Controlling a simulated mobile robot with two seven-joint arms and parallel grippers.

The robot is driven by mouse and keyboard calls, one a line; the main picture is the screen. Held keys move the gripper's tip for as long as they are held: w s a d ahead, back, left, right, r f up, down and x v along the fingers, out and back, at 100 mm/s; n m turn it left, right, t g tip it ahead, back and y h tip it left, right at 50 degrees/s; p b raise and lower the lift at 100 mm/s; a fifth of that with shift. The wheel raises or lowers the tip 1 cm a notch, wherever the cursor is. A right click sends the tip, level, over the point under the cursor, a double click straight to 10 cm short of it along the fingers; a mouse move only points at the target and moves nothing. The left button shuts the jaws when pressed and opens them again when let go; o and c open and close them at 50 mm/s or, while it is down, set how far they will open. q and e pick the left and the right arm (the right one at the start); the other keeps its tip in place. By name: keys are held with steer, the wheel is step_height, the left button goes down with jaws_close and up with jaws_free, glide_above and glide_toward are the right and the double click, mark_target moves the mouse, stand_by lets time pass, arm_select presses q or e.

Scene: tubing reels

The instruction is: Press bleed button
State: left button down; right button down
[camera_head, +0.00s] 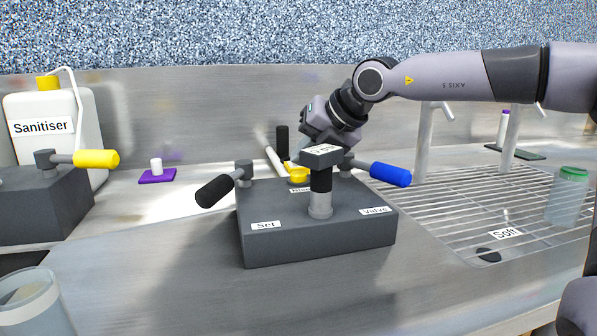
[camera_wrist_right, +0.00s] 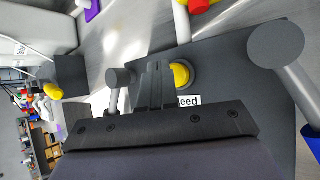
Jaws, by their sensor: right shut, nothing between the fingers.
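The bleed button is a round yellow button (camera_head: 299,174) on top of a dark grey valve block (camera_head: 320,238). In the right wrist view the button (camera_wrist_right: 181,75) shows beside a label (camera_wrist_right: 189,101) reading "eed", its first letters hidden by my gripper. My right gripper (camera_wrist_right: 157,68) is shut and empty. Its fingertips appear just left of the button in that view; I cannot tell whether they touch it. In the head view the right gripper (camera_head: 318,132) hangs over the rear of the block, with its fingertips hidden behind the block's central post. My left gripper is not in view.
On the block stand a black-handled lever (camera_head: 216,190), a blue-handled lever (camera_head: 389,174) and a capped post (camera_head: 321,190). A yellow-handled valve block (camera_head: 40,210) and Sanitiser bottle (camera_head: 40,112) are at left. A wire drain rack (camera_head: 450,205) lies right.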

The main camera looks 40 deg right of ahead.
mark_target(304, 173)
step_height(304, 173, up, 5)
steer(key=p, duration=0.3)
steer(key=shift+f, duration=0.1)
stand_by(0.4)
stand_by(0.4)
